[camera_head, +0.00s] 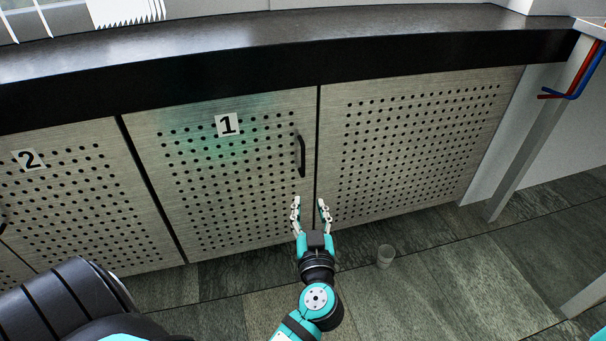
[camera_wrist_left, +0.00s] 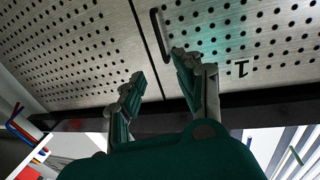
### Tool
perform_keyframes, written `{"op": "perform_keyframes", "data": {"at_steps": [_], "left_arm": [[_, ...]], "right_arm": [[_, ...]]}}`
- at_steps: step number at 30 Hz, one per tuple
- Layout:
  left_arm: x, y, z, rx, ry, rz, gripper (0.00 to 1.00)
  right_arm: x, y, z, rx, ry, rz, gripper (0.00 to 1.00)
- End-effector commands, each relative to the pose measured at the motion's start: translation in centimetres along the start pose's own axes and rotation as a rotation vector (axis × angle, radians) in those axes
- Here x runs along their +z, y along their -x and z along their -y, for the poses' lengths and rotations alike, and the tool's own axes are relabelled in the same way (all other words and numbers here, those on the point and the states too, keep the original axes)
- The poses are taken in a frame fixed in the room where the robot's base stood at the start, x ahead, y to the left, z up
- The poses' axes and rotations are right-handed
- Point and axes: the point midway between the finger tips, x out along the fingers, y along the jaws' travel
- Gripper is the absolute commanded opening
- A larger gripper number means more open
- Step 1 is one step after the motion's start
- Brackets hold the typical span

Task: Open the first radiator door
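The first radiator door (camera_head: 215,185) is a perforated light-wood panel with a "1" label, and it looks shut. Its black bar handle (camera_head: 301,156) stands upright near the door's right edge. My left gripper (camera_head: 310,202) is open and empty, below the handle and in front of the door's lower right part. In the left wrist view, the handle (camera_wrist_left: 160,34) shows just beyond the fingertips of the open gripper (camera_wrist_left: 160,72), and the "1" label is upside down. The fingers appear apart from the handle. My right gripper is not in view.
A perforated panel (camera_head: 410,145) lies right of the door, and door 2 (camera_head: 75,195) lies left. A dark countertop ledge (camera_head: 300,45) runs above. A small clear cup (camera_head: 385,256) stands on the tiled floor, right of my left gripper. A table leg (camera_head: 540,135) is at right.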

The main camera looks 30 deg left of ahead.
Motion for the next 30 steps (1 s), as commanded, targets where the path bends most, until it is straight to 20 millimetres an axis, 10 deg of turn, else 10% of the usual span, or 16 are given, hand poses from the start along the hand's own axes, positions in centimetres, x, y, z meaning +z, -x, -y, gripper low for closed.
{"op": "perform_keyframes", "data": {"at_steps": [30], "left_arm": [[-0.3, -16.9, 0.1, -0.003, 0.003, -0.006, 0.34]], "right_arm": [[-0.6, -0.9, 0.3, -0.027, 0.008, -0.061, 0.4]]}}
